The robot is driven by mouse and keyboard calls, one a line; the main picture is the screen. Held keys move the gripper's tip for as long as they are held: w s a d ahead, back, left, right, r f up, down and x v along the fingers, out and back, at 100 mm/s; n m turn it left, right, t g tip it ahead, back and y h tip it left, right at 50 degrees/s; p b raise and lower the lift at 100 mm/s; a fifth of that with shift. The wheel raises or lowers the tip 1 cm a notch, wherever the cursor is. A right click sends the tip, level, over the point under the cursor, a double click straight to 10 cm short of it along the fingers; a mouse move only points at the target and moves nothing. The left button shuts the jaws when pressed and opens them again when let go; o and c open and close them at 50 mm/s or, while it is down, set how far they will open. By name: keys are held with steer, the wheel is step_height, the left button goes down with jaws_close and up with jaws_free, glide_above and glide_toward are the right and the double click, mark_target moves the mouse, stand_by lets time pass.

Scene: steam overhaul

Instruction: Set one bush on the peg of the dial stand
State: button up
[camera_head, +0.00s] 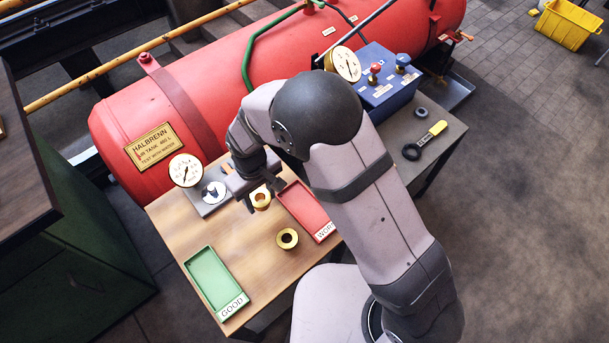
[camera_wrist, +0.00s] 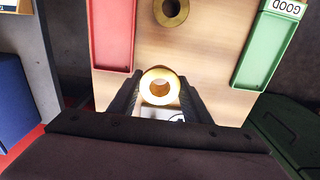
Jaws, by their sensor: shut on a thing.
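My gripper (camera_head: 262,196) is shut on a brass bush (camera_head: 261,203), a ring with a hole through it, above the wooden bench. In the wrist view the held bush (camera_wrist: 147,84) sits between the two fingers of my gripper (camera_wrist: 160,92), its hole facing the camera. The dial stand (camera_head: 206,208), a grey base with a round white dial (camera_head: 186,170), is just left of my gripper. A small pale round part with a dark mark sits on it; I cannot make out the peg. A second brass bush (camera_head: 280,243) lies free on the bench, also in the wrist view (camera_wrist: 157,14).
A green tray (camera_head: 191,264) marked GOOD is at the bench's front left. A red tray (camera_head: 303,203) lies right of my gripper. A blue box (camera_head: 385,93) with knobs and a yellow-handled tool (camera_head: 437,128) are farther right. A red tank (camera_head: 210,95) runs behind the bench.

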steer(key=shift+n, duration=0.4)
steer(key=a, duration=0.2)
steer(key=a+f, duration=0.1)
steer(key=a, duration=0.3)
steer(key=shift+s+a+f, duration=0.25)
steer(key=shift+s+a, duration=0.1)
steer(key=a, duration=0.2)
steer(key=w+a, duration=0.1)
steer(key=shift+w+a+f+p, duration=0.1)
steer(key=shift+a+f+p, duration=0.05)
steer(key=shift+a+p, duration=0.2)
steer(key=shift+m, duration=0.9)
steer(key=w+a+r, duration=0.1)
steer(key=a, duration=0.1)
steer(key=w+a+r, duration=0.3)
steer(key=r, duration=0.1)
steer(key=shift+w+a, duration=0.3)
steer(key=shift+a, duration=0.1)
steer(key=shift+r+m, duration=0.55)
steer(key=shift+m, duration=0.45)
steer(key=shift+f, duration=0.25)
steer(key=b, duration=0.4)
glide_above(211, 187)
steer(key=shift+f, duration=2.15)
steer(key=shift+f+b, duration=0.75)
steer(key=shift+f, duration=1.35)
